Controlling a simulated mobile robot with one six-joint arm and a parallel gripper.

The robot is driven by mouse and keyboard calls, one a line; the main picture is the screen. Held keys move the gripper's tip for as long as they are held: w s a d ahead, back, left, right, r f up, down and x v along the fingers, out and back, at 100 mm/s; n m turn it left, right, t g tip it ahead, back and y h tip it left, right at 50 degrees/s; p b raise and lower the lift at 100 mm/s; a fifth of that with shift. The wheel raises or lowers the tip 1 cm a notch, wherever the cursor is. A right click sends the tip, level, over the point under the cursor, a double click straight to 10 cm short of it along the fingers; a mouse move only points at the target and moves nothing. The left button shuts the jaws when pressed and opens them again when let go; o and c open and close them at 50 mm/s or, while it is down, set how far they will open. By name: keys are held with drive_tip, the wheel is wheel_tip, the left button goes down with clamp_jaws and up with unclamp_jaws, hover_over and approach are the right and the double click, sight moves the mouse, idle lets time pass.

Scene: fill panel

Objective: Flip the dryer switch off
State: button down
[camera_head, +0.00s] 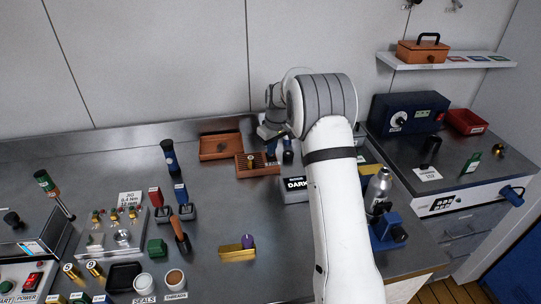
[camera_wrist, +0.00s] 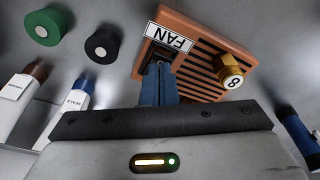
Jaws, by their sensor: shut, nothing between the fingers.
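An orange slatted box (camera_wrist: 205,50) with a white FAN label (camera_wrist: 169,37) is ahead in the wrist view. A dark switch (camera_wrist: 160,55) sits just below the label. My gripper (camera_wrist: 159,68) is shut and empty, its blue fingertips at the switch and partly hiding it; I cannot tell whether they touch. The slatted box also shows in the head view (camera_head: 268,168), with my gripper (camera_head: 272,146) just above or behind it. No label reading dryer is legible. A blue unit with a dial (camera_head: 408,113) stands on the right bench; I cannot tell whether it is the dryer.
A gold cylinder marked 8 (camera_wrist: 231,72) stands on the slatted box. A green-topped (camera_wrist: 46,26) and a black-topped piece (camera_wrist: 102,45) are nearby. A brown tray (camera_head: 220,147) lies left of the box. A grey box marked DARK (camera_head: 294,186) is in front, near my arm.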

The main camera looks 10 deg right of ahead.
drive_tip(key=shift+f, duration=0.35)
drive_tip(key=shift+r+p, duration=1.85)
drive_tip(key=shift+r, duration=1.7)
